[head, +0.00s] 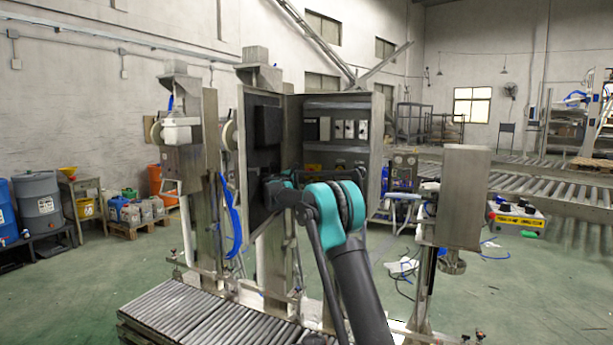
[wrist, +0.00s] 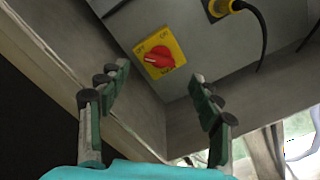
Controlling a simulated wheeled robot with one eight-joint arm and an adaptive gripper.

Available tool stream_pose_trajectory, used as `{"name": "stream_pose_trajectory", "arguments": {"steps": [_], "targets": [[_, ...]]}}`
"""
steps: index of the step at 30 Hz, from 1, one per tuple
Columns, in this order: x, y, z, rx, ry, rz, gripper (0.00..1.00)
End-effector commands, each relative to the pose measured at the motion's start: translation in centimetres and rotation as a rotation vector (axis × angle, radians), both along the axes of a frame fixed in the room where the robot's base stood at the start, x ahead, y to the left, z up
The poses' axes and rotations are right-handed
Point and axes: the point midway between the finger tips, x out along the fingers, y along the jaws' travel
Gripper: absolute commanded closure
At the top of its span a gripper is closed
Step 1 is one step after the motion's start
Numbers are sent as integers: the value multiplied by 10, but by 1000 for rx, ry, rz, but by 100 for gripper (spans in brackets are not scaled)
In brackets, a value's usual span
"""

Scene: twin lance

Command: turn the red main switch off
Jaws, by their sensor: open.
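The red main switch (wrist: 158,60) shows in the wrist view as a red rotary knob on a square yellow plate (wrist: 176,48). The plate sits on a grey panel and carries lettering that reads OFF and ON. My gripper (wrist: 160,78) is open and empty, with one dark green finger on each side of the view and the knob between and beyond the tips. I see no contact with the knob. In the head view, my arm reaches toward the open steel cabinet (head: 374,130), and the arm hides the switch and my gripper's fingers.
A yellow connector (wrist: 226,7) with a black cable is right of the switch. Steel cabinet edges run close by the left finger. In the head view, a roller conveyor (head: 180,312) lies in front, and a steel box on a post (head: 462,195) stands right of my arm.

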Motion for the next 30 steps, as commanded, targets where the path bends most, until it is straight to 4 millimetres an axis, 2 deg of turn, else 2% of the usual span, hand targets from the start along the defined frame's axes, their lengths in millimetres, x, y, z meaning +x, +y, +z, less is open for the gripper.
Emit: {"name": "stream_pose_trajectory", "arguments": {"steps": [3,9,22,26,29,30], "targets": [[-20,12,0,0,0,1,35],[-38,23,0,0,0,1,35],[-43,24,0,2,0,-1,35],[-54,11,-5,51,3,-17,35],[-76,-15,-15,153,7,-54,35],[-90,-28,-22,211,10,-75,35]]}}
